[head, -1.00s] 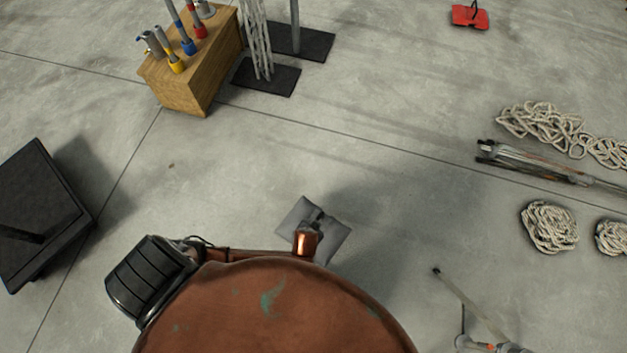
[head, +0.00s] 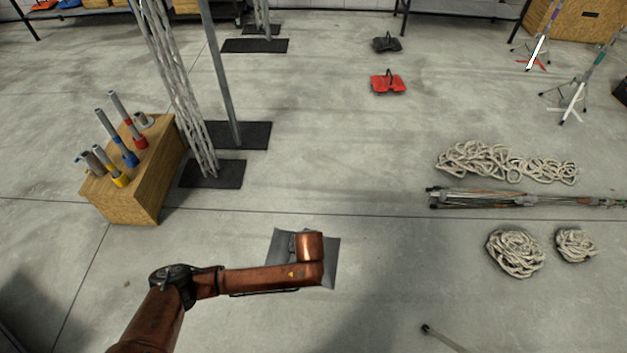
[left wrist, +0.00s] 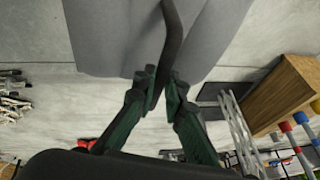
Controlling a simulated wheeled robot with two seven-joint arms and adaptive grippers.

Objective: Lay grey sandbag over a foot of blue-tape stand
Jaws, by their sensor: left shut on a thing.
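The grey sandbag (head: 333,262) shows behind my left wrist in the head view; my arm hides its middle. In the left wrist view the sandbag (left wrist: 110,38) fills the top, with its dark strap running down between the fingers. My left gripper (left wrist: 162,88) is shut on that strap. The bag appears to hang above the floor. Two tripod stands are at the far right in the head view: one with a reddish foot (head: 537,52) and one with a teal mark (head: 585,85). I cannot make out blue tape on either. My right gripper is not in view.
A wooden crate (head: 150,190) holding tubes and truss towers on a black base plate (head: 215,174) stand left. A red sandbag (head: 388,83) and a dark one (head: 387,43) lie farther back. Coiled rope (head: 515,252) and a folded stand (head: 520,199) lie right. The middle floor is clear.

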